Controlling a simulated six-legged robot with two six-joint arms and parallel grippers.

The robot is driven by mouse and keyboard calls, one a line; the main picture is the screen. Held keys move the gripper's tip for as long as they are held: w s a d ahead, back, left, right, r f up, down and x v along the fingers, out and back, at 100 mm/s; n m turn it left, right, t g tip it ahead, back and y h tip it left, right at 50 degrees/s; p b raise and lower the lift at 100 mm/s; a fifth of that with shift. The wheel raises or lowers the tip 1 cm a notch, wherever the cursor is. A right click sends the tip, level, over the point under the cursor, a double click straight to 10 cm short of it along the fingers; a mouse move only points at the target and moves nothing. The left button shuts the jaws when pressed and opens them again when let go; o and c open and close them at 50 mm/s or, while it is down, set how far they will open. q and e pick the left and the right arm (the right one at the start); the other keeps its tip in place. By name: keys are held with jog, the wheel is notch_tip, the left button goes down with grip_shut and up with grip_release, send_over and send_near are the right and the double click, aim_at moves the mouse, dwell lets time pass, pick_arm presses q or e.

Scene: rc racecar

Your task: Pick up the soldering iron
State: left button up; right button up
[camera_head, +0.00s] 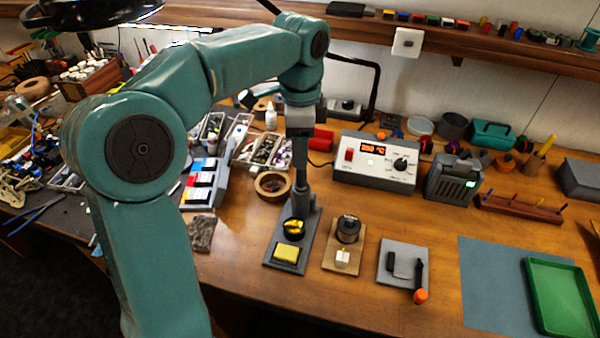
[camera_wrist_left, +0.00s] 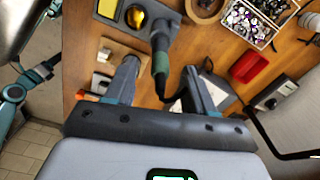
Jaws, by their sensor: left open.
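The soldering iron (camera_head: 300,178) stands upright in its grey stand (camera_head: 309,225), handle up. The stand holds brass wool (camera_head: 294,227) and a yellow sponge (camera_head: 287,253). My left gripper (camera_head: 301,133) is above the iron, pointing down at it. In the left wrist view the open gripper (camera_wrist_left: 160,70) has one finger on each side of the iron's dark handle (camera_wrist_left: 160,68), with gaps visible on both sides. The stand (camera_wrist_left: 150,35) is beyond the fingertips. My right gripper is in neither view.
A white soldering station (camera_head: 375,163) with a lit display stands right of the iron. A solder spool (camera_head: 348,229) on a wooden base and a grey pad (camera_head: 392,262) are right of the stand. A tape roll (camera_head: 271,186) and parts trays are close on the left.

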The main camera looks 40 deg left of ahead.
aim_at(301, 180)
pick_arm(q)
jog(key=f, duration=0.3)
jog(key=shift+w+d+f, duration=0.15)
jog(key=shift+w+f, duration=0.05)
jog(key=shift+f, duration=0.15)
jog(key=shift+s, duration=0.2)
jog(key=shift+c, duration=0.6)
grip_shut()
jog(key=shift+r, duration=0.1)
